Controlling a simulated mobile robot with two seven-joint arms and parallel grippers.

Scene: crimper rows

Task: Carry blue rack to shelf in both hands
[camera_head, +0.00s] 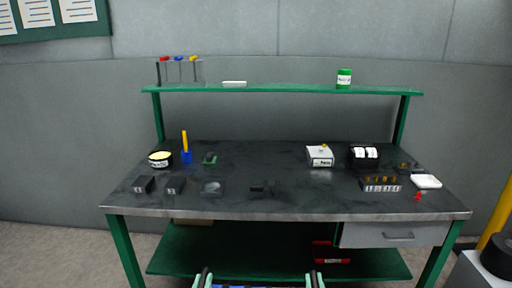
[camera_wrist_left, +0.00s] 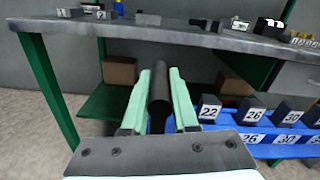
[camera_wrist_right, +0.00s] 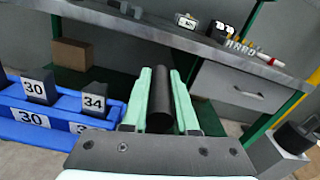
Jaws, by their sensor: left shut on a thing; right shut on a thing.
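The blue rack (camera_wrist_left: 285,148) holds dark blocks numbered 22, 26 and 30 in the left wrist view. In the right wrist view the rack (camera_wrist_right: 62,104) shows blocks 30 and 34. My left gripper (camera_wrist_left: 160,72) is shut on a black bar-like handle at one end. My right gripper (camera_wrist_right: 160,75) is shut on a similar handle at the other end. In the head view both grippers show only at the bottom edge, with a sliver of blue between them. The workbench has a green upper shelf (camera_head: 290,90) and a green lower shelf (camera_head: 215,262).
The dark benchtop (camera_head: 240,205) carries small parts, and a drawer (camera_head: 395,236) hangs at its right. A red bin (camera_head: 330,253) and a cardboard box (camera_wrist_left: 120,71) are under the bench.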

